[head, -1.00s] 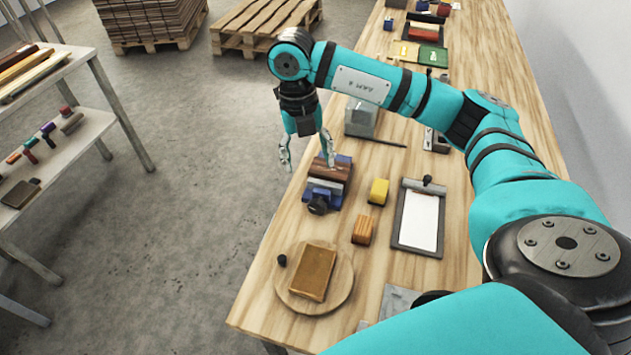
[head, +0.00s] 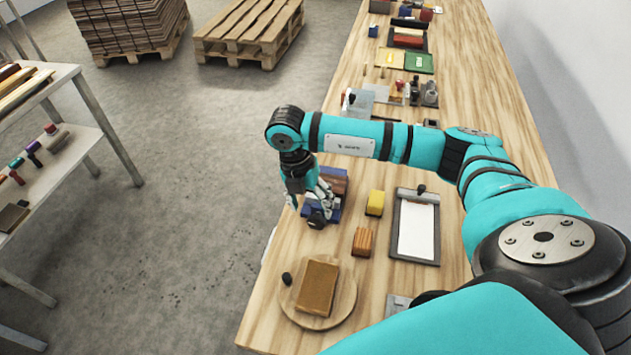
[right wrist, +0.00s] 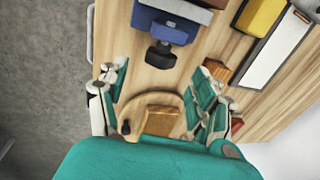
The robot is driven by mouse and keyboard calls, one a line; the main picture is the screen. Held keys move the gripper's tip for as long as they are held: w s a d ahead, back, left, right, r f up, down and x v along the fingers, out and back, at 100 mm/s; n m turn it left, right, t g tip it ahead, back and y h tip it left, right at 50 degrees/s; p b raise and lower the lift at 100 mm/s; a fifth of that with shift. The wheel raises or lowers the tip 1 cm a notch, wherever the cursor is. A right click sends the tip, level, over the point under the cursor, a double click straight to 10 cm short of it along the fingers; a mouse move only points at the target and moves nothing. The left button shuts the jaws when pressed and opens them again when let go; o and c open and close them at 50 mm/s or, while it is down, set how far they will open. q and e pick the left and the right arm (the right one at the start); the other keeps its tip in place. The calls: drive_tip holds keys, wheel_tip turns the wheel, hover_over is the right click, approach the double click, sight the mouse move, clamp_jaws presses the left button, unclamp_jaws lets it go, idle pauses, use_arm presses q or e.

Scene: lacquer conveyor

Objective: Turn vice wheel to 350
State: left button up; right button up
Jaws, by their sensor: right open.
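The vice (head: 335,212) is blue and holds a brown block, and it stands near the left edge of the workbench. Its dark wheel (head: 317,220) faces the near side. My right gripper (head: 319,200) is just above the wheel and partly covers the vice. In the right wrist view, the vice (right wrist: 178,32) and its black wheel (right wrist: 160,56) lie ahead of the open, empty fingers of my right gripper (right wrist: 161,78). I cannot tell whether a finger touches the wheel, and no scale reading is legible. My left gripper is out of view.
A round board (head: 343,308) with a brown block (head: 317,287) lies on the near side of the vice. A yellow block (head: 375,203), an orange-brown block (head: 362,241) and a clipboard (head: 416,232) lie to its right. A shelf (head: 65,165) stands across the floor at left.

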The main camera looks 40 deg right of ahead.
sight(315, 217)
drive_tip(key=f, duration=0.4)
drive_tip(key=s+f+p, duration=0.1)
drive_tip(key=f, duration=0.1)
drive_tip(key=shift+d+f, duration=0.15)
drive_tip(key=shift+d, duration=0.25)
drive_tip(key=c, duration=1.2)
